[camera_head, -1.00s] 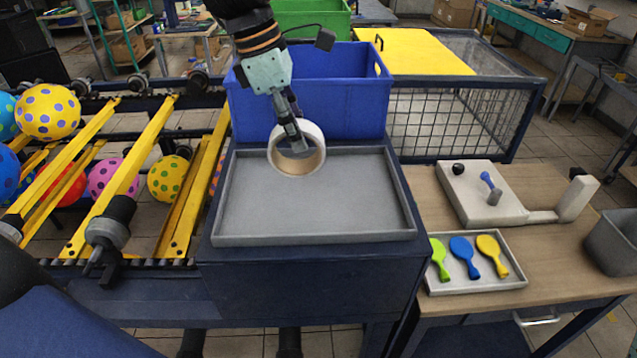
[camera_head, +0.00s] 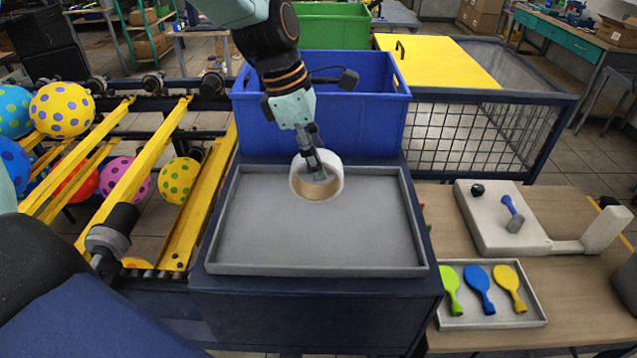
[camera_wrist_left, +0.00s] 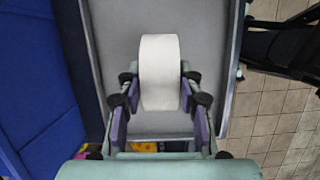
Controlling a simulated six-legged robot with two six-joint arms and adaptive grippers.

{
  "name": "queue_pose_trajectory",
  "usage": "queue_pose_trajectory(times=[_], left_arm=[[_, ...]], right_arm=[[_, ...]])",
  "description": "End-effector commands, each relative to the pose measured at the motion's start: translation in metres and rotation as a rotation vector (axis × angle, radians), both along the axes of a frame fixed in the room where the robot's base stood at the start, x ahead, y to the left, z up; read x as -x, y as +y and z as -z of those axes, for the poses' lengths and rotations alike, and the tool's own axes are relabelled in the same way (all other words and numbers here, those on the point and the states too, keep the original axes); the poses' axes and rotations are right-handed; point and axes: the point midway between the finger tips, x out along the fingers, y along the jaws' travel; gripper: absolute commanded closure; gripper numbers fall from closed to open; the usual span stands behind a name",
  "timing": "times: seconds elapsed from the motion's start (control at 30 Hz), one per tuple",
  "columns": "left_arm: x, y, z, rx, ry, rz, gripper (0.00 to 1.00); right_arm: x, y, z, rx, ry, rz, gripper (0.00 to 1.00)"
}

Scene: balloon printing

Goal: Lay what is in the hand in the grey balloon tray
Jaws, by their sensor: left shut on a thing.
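My left gripper (camera_head: 318,175) is shut on a roll of tape (camera_head: 298,180), white outside with a tan core. The roll is upright, over the back part of a large, empty grey tray (camera_head: 225,230); I cannot tell whether it touches the tray floor. In the left wrist view the white roll (camera_wrist_left: 160,60) sits between the two fingers of the left gripper (camera_wrist_left: 160,95), with grey tray surface behind. A small light-grey tray (camera_head: 455,318) at the right holds a green, a blue and a yellow flat balloon (camera_head: 506,285). My right gripper is not in view.
A blue bin (camera_head: 262,125) stands right behind the large tray, with a green bin (camera_head: 325,30) behind it. Yellow rails (camera_head: 130,165) with round balloons (camera_head: 62,110) lie left. A white device (camera_head: 490,228) stands on the right table. The large tray's front is clear.

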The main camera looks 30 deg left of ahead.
Motion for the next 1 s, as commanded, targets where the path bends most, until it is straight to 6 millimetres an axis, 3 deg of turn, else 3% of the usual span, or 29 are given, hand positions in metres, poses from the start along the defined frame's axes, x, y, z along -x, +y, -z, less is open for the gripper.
queue_pose_trajectory(times=[0.47,0.87,0.9,1.0], left_arm=[[-0.002,-0.001,0.049,0.001,0.001,-0.002,1.0],[-0.004,-0.001,0.055,0.0,0.0,0.0,1.0],[-0.004,-0.001,0.055,0.0,0.0,0.0,0.62],[-0.004,-0.001,0.054,0.0,0.0,0.0,0.54]], right_arm=[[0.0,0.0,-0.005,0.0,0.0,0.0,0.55],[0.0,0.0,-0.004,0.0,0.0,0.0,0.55],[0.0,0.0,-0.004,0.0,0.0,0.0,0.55],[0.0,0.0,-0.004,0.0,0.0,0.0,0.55]])
